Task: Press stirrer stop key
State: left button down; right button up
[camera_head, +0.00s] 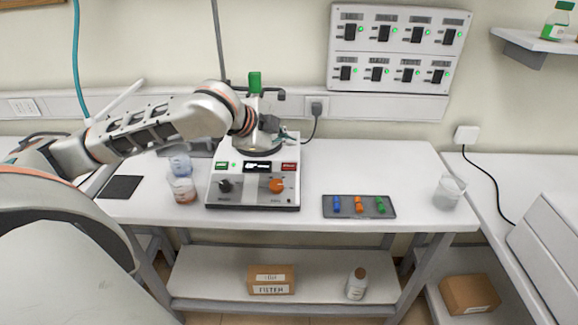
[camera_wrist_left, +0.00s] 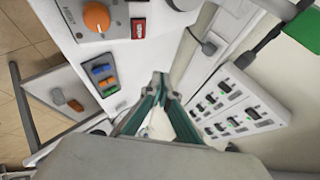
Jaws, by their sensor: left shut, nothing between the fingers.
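The white stirrer unit (camera_head: 215,190) stands on the bench in the head view. Its front has a green key (camera_head: 222,165) at left, a dark display (camera_head: 257,166), and a red key (camera_head: 290,167) at right. Below are a black knob (camera_head: 225,187) and an orange knob (camera_head: 277,186). In the wrist view the red key (camera_wrist_left: 138,28) and orange knob (camera_wrist_left: 96,17) show at top left. My left gripper (camera_head: 270,123) is above the back of the unit, apart from the red key. Its fingers (camera_wrist_left: 160,82) are shut and empty. My right gripper is out of view.
Two beakers (camera_head: 182,188) stand left of the unit. A dark tray (camera_head: 388,213) with blue, orange and green pieces lies to its right, and a clear beaker (camera_head: 449,193) stands further right. A switch panel (camera_head: 394,57) is on the wall. Bench between unit and tray is clear.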

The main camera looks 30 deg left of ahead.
pick_arm(q)
jog(key=f, duration=0.1)
jog(key=b, duration=0.4)
send_over(289, 166)
jog(key=s+d, duration=0.1)
jog(key=s, duration=0.2)
jog(key=f, duration=0.4)
jog(key=shift+w+d+f, duration=0.15)
jog(key=shift+w+f, duration=0.1)
jog(key=shift+f, duration=0.1)
jog(key=shift+w+f+b, duration=0.1)
jog(key=shift+f+b, duration=0.2)
jog(key=shift+f, duration=0.05)
jog(key=shift+w+f, duration=0.2)
jog(key=shift+f, duration=0.1)
jog(key=shift+w+a+f, duration=0.15)
jog(key=shift+a+f, duration=0.1)
jog(key=shift+f, duration=0.4)
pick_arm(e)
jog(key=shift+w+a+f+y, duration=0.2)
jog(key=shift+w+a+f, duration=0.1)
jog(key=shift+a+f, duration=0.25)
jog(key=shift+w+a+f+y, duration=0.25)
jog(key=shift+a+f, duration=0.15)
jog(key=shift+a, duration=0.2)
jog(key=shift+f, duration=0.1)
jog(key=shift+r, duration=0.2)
